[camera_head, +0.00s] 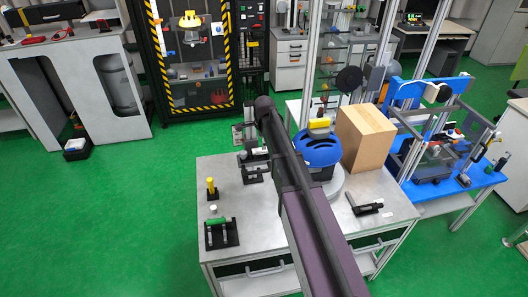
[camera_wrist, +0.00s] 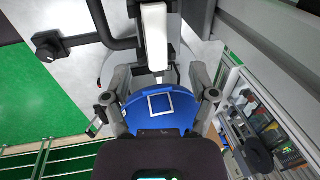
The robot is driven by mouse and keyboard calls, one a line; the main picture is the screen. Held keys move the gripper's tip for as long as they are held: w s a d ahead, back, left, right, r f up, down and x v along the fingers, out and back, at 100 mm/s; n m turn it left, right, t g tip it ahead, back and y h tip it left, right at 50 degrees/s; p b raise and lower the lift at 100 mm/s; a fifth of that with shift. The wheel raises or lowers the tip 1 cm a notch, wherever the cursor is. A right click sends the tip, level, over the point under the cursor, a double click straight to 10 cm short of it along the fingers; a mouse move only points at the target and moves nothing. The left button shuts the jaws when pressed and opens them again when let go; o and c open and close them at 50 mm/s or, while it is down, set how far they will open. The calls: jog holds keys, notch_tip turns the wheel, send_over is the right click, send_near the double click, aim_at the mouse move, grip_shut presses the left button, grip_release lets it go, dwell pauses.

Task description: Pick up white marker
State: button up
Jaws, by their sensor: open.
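A white, bar-like piece (camera_wrist: 154,36) shows at the top middle of the wrist view, beside a black rod; it may be the white marker, but I cannot be sure. My gripper (camera_wrist: 160,82) is open, with its two grey fingers spread apart and the white piece beyond them. A blue rounded part (camera_wrist: 160,106) with a white square outline shows between the fingers; I cannot tell how near it is. In the head view my arm hides much of the table's middle, and the gripper is not clearly seen. I cannot pick out a marker there with certainty.
On the grey table (camera_head: 275,230) stand a yellow cylinder (camera_head: 211,187), a green cylinder in a black holder (camera_head: 218,221), black stands (camera_head: 252,171), a blue domed thing (camera_head: 318,150), a cardboard box (camera_head: 366,138) and a black tool (camera_head: 366,207). A blue table (camera_head: 440,190) adjoins at right.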

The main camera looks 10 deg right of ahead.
jog(key=shift+a+f+b, duration=0.15)
jog(key=shift+f+b, duration=1.35)
jog(key=shift+f, duration=0.15)
jog(key=shift+w+f+b, duration=0.25)
jog(key=shift+f+b, duration=0.6)
jog(key=shift+b, duration=0.05)
grip_shut()
